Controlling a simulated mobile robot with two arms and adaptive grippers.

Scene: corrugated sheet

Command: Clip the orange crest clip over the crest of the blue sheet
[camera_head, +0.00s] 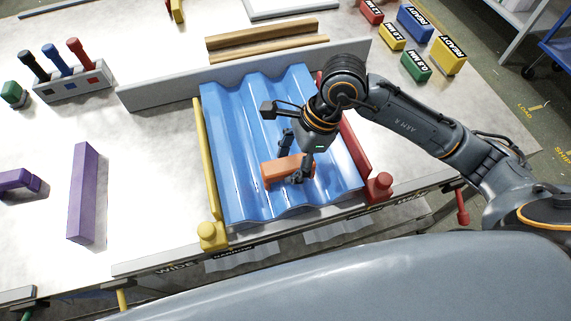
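The blue corrugated sheet (235,135) lies on the table between a yellow rail (206,165) on its left and a red rail (352,148) on its right. Its crests run from the back to the front. The orange crest clip (277,173) is over the front middle part of the sheet. My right gripper (297,165) reaches down from above with its fingers at the clip's right part and appears shut on it. I cannot tell whether the clip touches a crest, and its underside is hidden. My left gripper is not in view.
A grey upright board (160,92) stands behind the sheet, with wooden strips (262,40) beyond it. Purple blocks (84,190) lie at left, near a holder with coloured handles (72,88). Coloured labelled blocks (415,24) sit at back right. A yellow knob (211,235) and red knob (380,185) stand at the front corners.

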